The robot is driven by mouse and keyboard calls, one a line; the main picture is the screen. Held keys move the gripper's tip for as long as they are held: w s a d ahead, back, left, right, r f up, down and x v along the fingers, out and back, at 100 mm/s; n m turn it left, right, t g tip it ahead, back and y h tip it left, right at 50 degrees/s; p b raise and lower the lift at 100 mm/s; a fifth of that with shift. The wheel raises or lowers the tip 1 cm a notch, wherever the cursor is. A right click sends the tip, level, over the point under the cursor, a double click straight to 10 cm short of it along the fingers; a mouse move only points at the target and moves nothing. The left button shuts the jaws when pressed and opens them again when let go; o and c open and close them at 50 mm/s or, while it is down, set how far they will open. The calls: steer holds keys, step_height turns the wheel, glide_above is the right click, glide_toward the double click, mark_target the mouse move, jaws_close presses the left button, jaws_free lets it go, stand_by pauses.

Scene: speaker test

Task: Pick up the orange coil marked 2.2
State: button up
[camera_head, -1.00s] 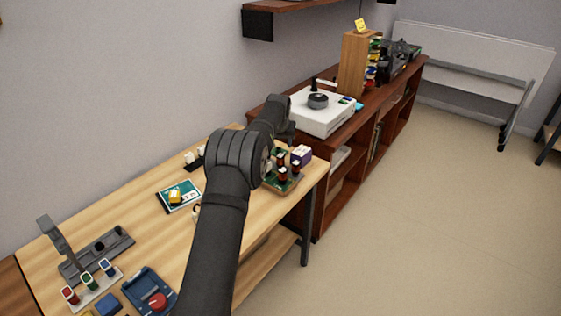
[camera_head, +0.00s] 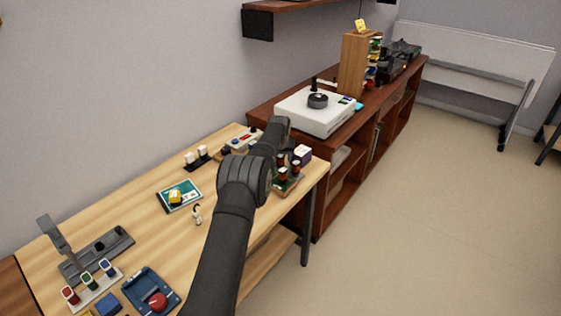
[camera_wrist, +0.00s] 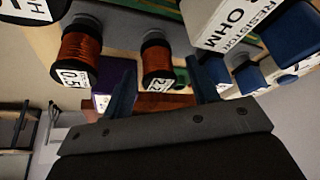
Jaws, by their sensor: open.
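The orange coil marked 2.2 (camera_wrist: 157,60) shows in the wrist view as an orange winding between black end flanges, with a white label. My gripper (camera_wrist: 162,88) is open, with one blue finger to each side of the coil's labelled end; I see no clear contact. In the head view my arm partly hides the green board (camera_head: 290,184) holding the coils, and I cannot tell which is the 2.2 one.
Blue-ended parts (camera_wrist: 247,75) and a white block marked OHM (camera_wrist: 222,22) are close to the right in the wrist view. A purple box with a white top (camera_head: 302,154) stands by the board. A white device (camera_head: 318,112) sits on the brown cabinet behind.

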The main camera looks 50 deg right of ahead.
steer(key=c, duration=1)
